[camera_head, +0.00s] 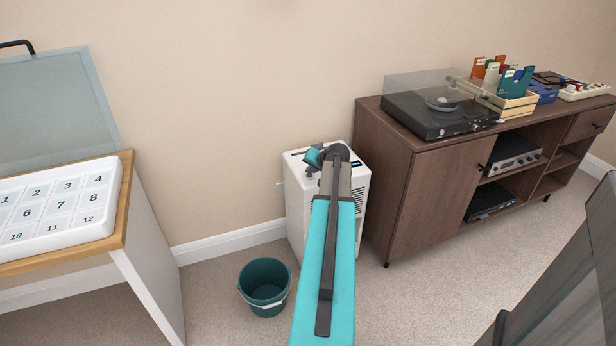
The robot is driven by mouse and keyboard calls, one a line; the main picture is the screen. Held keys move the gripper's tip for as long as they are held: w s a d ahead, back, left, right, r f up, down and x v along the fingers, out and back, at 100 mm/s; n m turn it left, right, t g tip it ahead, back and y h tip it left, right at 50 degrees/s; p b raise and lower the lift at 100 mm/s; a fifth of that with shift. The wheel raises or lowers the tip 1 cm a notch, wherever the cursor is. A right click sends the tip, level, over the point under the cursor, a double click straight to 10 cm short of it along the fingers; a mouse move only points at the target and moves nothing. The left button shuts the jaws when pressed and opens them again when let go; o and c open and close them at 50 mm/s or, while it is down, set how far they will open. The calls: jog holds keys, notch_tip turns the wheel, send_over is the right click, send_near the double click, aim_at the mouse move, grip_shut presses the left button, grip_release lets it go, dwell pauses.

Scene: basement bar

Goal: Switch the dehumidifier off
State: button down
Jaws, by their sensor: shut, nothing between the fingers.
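The white dehumidifier (297,205) stands on the carpet against the wall, left of the wooden cabinet. Its vented right side shows. My teal arm reaches out over it from the bottom of the picture and hides much of its front and top. My gripper (311,170) is a small dark shape at the arm's far end, over the top of the dehumidifier. It is shut and holds nothing. I cannot tell whether it touches the top panel, and no switch can be made out clearly.
A dark green bucket (265,286) stands on the floor at the dehumidifier's front left. The brown cabinet (398,190) with a record player (437,110) is close on the right. A wood-edged table (127,205) bearing a numbered white organiser (60,208) is at left.

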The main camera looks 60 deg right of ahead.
jog(key=shift+f, duration=0.1)
dwell(0.3)
jog(key=shift+r+p, duration=0.3)
jog(key=shift+r, duration=0.3)
dwell(0.3)
notch_tip(320, 180, up, 6)
jog(key=p, duration=0.3)
dwell(0.5)
dwell(0.4)
jog(key=shift+w+a, duration=0.1)
